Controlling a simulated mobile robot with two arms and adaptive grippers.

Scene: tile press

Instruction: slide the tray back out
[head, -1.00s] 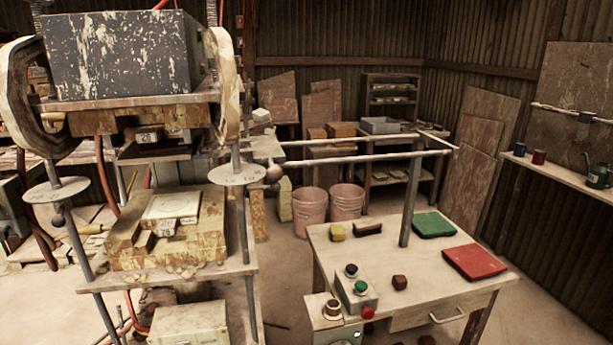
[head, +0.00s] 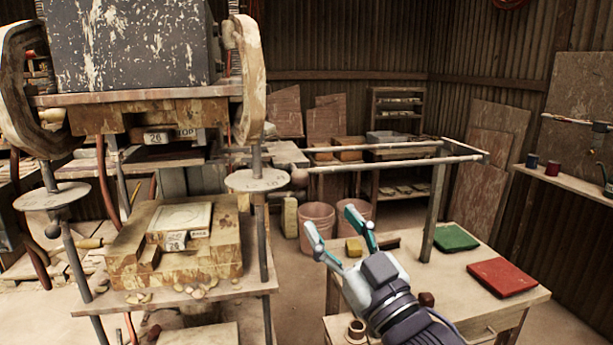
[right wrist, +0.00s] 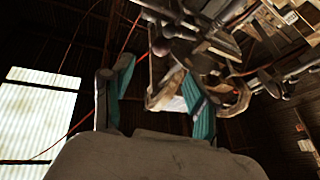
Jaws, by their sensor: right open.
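The press has an upper die (head: 170,136) marked 26 and TOP under a dark, paint-flaked block (head: 130,45). Below it, a pale mould plate (head: 180,218), also marked 26, lies on a stepped wooden block (head: 130,258) on the press's lower shelf (head: 235,283). A clear gap separates die and plate. I cannot tell for sure which part is the tray. My right gripper (head: 332,222) is open and empty, right of the press and in front of the rails. Its teal fingers also show spread in the right wrist view (right wrist: 158,85). My left gripper is out of view.
Two rails (head: 395,163) run right from the press to a post (head: 433,215) at the worktable. Two pink buckets (head: 318,225) stand behind.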

